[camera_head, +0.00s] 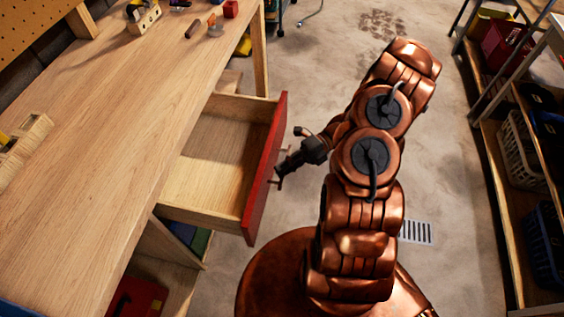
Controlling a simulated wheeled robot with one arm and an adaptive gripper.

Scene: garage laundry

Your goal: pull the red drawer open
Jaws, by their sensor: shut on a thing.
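The red drawer (266,172) stands pulled out from the wooden workbench (105,130) on the left. Its pale wooden inside shows and looks empty. My gripper (280,176) is at the outer side of the red front, shut on the drawer's handle (277,181). The handle is small and dark and partly hidden by the fingers. My copper arm reaches to it from the lower right.
Tools and a red block (231,8) lie at the bench's far end. Shelves with baskets (522,150) line the right side. A floor drain (415,232) lies beside my arm. The concrete floor beyond my arm is largely clear.

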